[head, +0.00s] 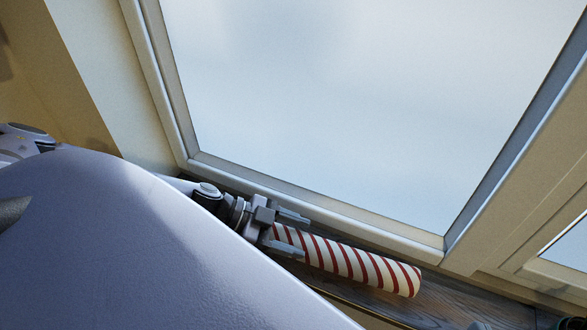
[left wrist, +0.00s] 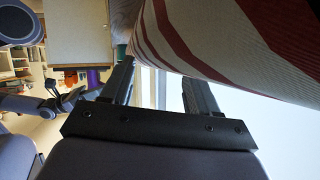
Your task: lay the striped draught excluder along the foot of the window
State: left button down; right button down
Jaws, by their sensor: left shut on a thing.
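The striped draught excluder (head: 345,262) is a cream roll with red diagonal stripes. It lies along the foot of the window (head: 350,100), beside the lower frame, its right end near the frame's right corner. My left gripper (head: 289,233) is shut on its left end, which is partly hidden by the fingers and my arm. Whether the roll touches the frame is hard to tell. In the left wrist view the excluder (left wrist: 235,45) fills the top right, across my two dark fingers. A grey arm with a small dark end shows at the left there; its jaws are unclear.
The window's lower frame (head: 330,219) runs down to the right. Dark wooden floor (head: 450,303) shows past the excluder's right end. A second framed pane stands at the far right. The left wrist view shows shelves with items in the background.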

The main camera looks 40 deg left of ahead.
dwell(0.3)
pick_arm(q)
jog(key=shift+f, duration=0.3)
pick_arm(e)
jog(key=shift+f, duration=0.1)
pick_arm(q)
jog(key=shift+c, duration=1)
grip_release()
jog(key=shift+f, duration=0.15)
jog(key=shift+s+a, duration=0.1)
jog(key=shift+a, duration=0.05)
jog(key=p+v, duration=0.2)
jog(key=v, duration=0.3)
jog(key=shift+s+a+r, duration=0.15)
jog(key=shift+a+r, duration=0.05)
jog(key=shift+r, duration=0.15)
jog(key=shift+s+a+r, duration=0.2)
jog(key=shift+a, duration=0.25)
pick_arm(e)
jog(key=shift+w+a+r+g, duration=0.15)
jog(key=shift+a+r+g, duration=0.15)
jog(key=shift+a+r, duration=0.1)
